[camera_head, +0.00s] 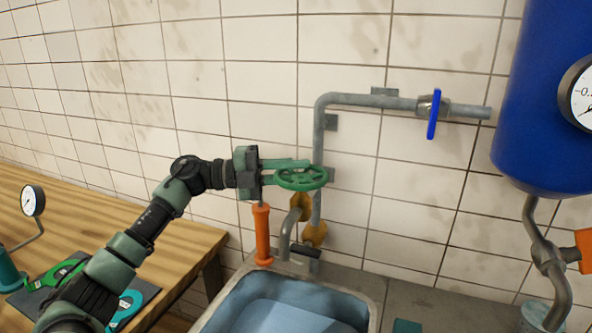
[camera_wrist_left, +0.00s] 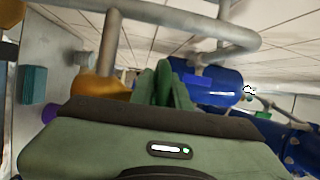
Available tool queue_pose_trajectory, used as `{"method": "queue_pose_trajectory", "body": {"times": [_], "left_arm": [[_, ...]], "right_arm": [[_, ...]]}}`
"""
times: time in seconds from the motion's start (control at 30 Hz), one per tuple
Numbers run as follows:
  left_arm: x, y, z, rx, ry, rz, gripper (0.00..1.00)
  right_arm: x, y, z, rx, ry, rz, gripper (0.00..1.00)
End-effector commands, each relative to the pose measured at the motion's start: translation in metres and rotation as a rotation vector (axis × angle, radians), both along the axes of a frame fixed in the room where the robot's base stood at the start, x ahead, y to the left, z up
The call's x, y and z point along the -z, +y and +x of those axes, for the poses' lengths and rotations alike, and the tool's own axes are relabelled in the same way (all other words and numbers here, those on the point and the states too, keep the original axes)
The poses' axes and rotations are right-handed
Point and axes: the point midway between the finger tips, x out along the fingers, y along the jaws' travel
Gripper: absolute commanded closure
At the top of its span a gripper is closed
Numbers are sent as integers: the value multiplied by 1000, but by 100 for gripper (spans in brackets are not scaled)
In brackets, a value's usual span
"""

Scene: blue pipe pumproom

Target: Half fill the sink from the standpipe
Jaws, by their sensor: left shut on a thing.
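The grey standpipe (camera_head: 319,135) rises against the tiled wall behind the sink (camera_head: 373,300), with brass-coloured fittings low on it. A green handwheel (camera_head: 304,180) sits at the pipe above the tap spout (camera_head: 285,240). My left gripper (camera_head: 295,172) is shut on the green handwheel at its left side. The wheel also shows edge-on in the left wrist view (camera_wrist_left: 172,85), partly hidden by the gripper body. The sink shows a flat pale-blue surface inside that looks like water; its depth cannot be told. No stream shows at the spout. My right gripper is not in view.
An orange handle (camera_head: 263,235) stands upright at the sink's back left. A blue valve lever (camera_head: 434,115) is on the upper pipe, near a blue tank (camera_head: 540,100). A wooden bench (camera_head: 185,240) at left holds a gauge (camera_head: 33,200) and green tools on a mat.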

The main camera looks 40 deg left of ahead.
Motion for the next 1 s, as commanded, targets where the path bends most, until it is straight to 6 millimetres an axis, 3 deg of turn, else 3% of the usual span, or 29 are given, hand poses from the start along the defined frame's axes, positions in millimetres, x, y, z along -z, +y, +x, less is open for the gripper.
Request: {"method": "queue_pose_trajectory", "body": {"times": [0.6, 0.77, 1.0], "left_arm": [[-2, 3, -8, -262, -3, -1, 100], [-6, 4, -11, -354, -1, -1, 100], [-10, 4, -13, -462, -2, -5, 100]], "right_arm": [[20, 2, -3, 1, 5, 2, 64], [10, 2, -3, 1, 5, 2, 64], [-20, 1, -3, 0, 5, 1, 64]]}}
